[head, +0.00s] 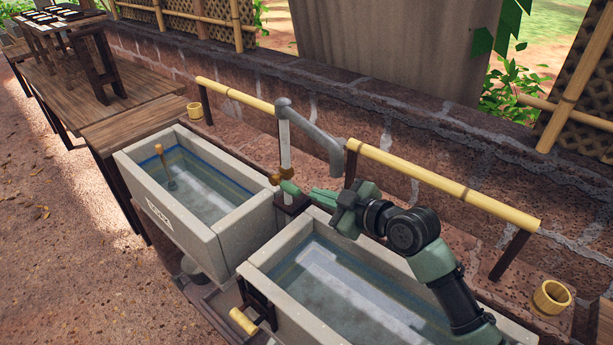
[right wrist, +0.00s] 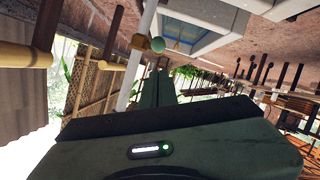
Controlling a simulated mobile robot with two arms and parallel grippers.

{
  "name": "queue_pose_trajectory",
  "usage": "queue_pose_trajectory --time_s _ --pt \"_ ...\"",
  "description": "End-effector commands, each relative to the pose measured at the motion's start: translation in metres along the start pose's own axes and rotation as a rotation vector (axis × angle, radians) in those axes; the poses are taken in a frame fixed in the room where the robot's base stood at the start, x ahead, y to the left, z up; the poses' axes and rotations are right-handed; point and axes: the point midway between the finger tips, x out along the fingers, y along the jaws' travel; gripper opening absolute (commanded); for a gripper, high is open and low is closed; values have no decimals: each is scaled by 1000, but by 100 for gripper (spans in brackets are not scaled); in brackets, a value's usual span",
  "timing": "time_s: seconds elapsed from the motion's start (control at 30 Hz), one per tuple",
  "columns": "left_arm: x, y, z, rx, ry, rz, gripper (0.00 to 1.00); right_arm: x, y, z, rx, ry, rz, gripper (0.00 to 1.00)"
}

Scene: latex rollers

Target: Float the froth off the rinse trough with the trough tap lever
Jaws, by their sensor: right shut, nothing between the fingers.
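The tap (head: 285,140) stands between two stone troughs, with a grey spout turned toward the right. Its brass fitting (head: 275,179) carries a short lever with a pale green knob (head: 290,187); the knob also shows in the right wrist view (right wrist: 157,45). My right gripper (head: 313,194) is shut and empty, its green fingertips close beside the knob; I cannot tell if they touch. The left trough (head: 232,222) and right trough (head: 262,262) both hold water. The label's writing is unreadable, so I cannot tell which is the rinse trough. Pale patches on the water may be froth or reflections. My left gripper is out of view.
Bamboo rails (head: 440,180) run behind the troughs, before a stone wall (head: 400,115). A wooden peg-like thing (head: 167,168) stands in the left trough. A bamboo handle (head: 243,321) sticks out at the right trough's front. Bamboo cups and a wooden table (head: 135,115) stand nearby.

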Motion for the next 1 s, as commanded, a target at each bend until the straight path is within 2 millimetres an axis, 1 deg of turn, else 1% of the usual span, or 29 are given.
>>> queue_pose_trajectory --time_s 0.07,0.17,0.5,0.6,0.7,0.8,1.0 --pt "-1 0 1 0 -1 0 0 3 0 0 2 0 -1 0" --pt "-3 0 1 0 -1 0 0 13 0 -1 4 0 -2 0" --pt "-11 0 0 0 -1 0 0 74 0 -2 4 0 -2 0" --pt "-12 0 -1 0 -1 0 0 86 0 -1 3 0 -1 0" --pt "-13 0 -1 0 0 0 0 95 0 -1 3 0 -1 0" --pt "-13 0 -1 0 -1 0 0 99 0 0 1 0 -1 0" --pt "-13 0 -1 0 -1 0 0 100 0 0 0 0 0 0"
